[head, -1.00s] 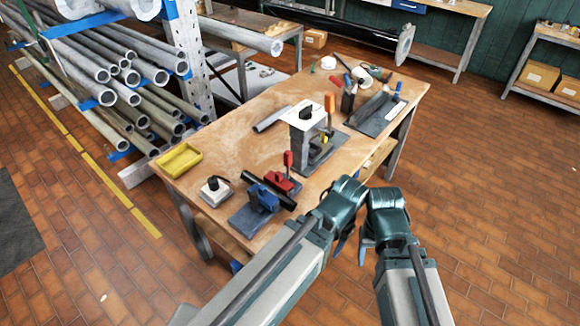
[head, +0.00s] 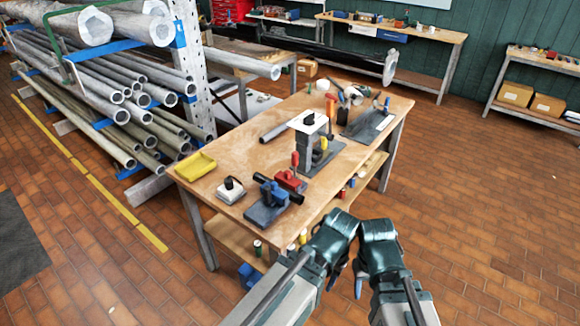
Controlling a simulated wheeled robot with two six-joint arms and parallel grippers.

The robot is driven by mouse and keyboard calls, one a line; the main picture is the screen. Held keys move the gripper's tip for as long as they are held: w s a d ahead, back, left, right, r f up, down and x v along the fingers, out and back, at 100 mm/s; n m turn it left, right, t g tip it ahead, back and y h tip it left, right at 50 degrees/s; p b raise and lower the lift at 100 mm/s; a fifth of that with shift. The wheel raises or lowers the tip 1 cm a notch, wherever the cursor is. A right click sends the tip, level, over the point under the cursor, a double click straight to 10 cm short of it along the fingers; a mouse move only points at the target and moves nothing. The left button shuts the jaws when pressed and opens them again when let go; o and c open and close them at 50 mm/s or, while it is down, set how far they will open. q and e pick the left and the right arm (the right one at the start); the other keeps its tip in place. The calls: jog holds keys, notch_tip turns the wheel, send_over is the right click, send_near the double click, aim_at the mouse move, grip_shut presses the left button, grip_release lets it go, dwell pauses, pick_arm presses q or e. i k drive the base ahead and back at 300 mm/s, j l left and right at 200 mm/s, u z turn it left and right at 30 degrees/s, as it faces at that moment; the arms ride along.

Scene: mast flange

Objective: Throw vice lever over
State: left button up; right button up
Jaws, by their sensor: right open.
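A blue vice (head: 268,196) stands on a grey base plate near the front left of the wooden table. A dark tube (head: 291,195) lies across it. Just behind is a red clamp-like block (head: 289,181) with an upright red lever (head: 295,160); I cannot tell which part is the vice's lever. My left gripper (head: 333,276) and right gripper (head: 358,285) hang in front of the table, pointing down, apart from the vice. The right one is open, with nothing visible in it. The left one's fingers are mostly hidden by its wrist.
The wooden table (head: 240,157) also carries a yellow tray (head: 194,167), a small white-topped box (head: 230,190), a press-like stand (head: 308,124) and tools at its far end. A pipe rack (head: 188,75) stands at left. The brick floor at right is clear.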

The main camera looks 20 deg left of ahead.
aim_at(295, 155)
jog(key=j+z, duration=0.15)
jog(key=z, duration=1.65)
jog(key=k+j, duration=0.15)
jog(key=j, duration=0.35)
jog(key=k+j, duration=0.15)
jog(key=j, duration=0.4)
jog(key=k+j, duration=0.15)
jog(key=j, duration=0.35)
jog(key=k+j, duration=0.15)
jog(key=j, duration=0.4)
jog(key=k+j, duration=0.15)
jog(key=j, duration=0.35)
jog(key=k+j, duration=0.15)
jog(key=j, duration=0.35)
jog(key=k+j, duration=0.15)
jog(key=j, duration=0.4)
jog(key=k+j, duration=0.15)
jog(key=j, duration=0.35)
